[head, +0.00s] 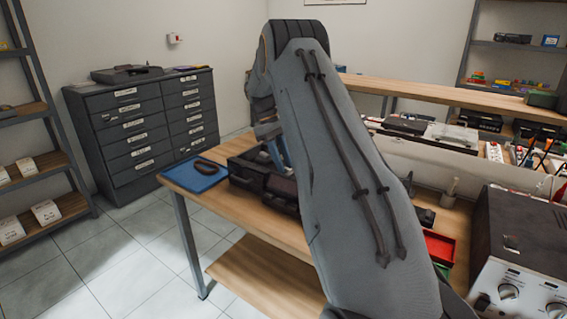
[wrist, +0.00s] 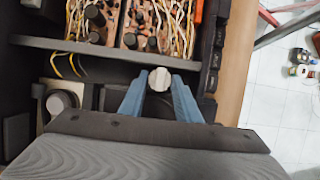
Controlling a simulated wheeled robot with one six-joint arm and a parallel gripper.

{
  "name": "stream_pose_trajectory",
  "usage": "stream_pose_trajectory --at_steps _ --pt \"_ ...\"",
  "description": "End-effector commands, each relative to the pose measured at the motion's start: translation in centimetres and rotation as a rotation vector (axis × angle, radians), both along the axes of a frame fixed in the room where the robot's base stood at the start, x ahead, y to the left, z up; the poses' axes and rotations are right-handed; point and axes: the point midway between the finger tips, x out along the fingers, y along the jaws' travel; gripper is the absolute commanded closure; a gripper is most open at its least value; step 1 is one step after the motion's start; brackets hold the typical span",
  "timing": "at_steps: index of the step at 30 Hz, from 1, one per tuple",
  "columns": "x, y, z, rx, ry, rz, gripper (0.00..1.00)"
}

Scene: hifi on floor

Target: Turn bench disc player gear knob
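In the head view the dark case (head: 245,180) lies on the bench, partly hidden behind my arm. A pale round knob (wrist: 159,77) sits near the case's front, at the tips of my gripper's two blue fingers. My gripper (wrist: 160,85) has one finger on each side of the knob. The gap nearly matches the knob's width, and whether the fingers touch it is unclear. The blue fingers also show in the head view (head: 277,150).
A second round knob (wrist: 60,103) is inside the case at left. A blue tray (head: 195,178) lies on the bench's left end. A silver-fronted device (head: 520,250) and a red bin (head: 440,246) are at right.

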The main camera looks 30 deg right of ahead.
Motion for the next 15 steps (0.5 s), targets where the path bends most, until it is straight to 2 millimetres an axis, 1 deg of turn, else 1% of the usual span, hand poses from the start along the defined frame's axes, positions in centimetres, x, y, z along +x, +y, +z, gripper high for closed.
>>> stream_pose_trajectory --at_steps 5,12,15 --pt "0.8 0.3 1.7 -0.001 -0.004 0.001 0.70" --pt "2.2 0.9 5.2 -0.001 -0.004 0.001 0.70" --pt "2.6 1.1 6.3 -0.002 -0.003 0.001 0.70"
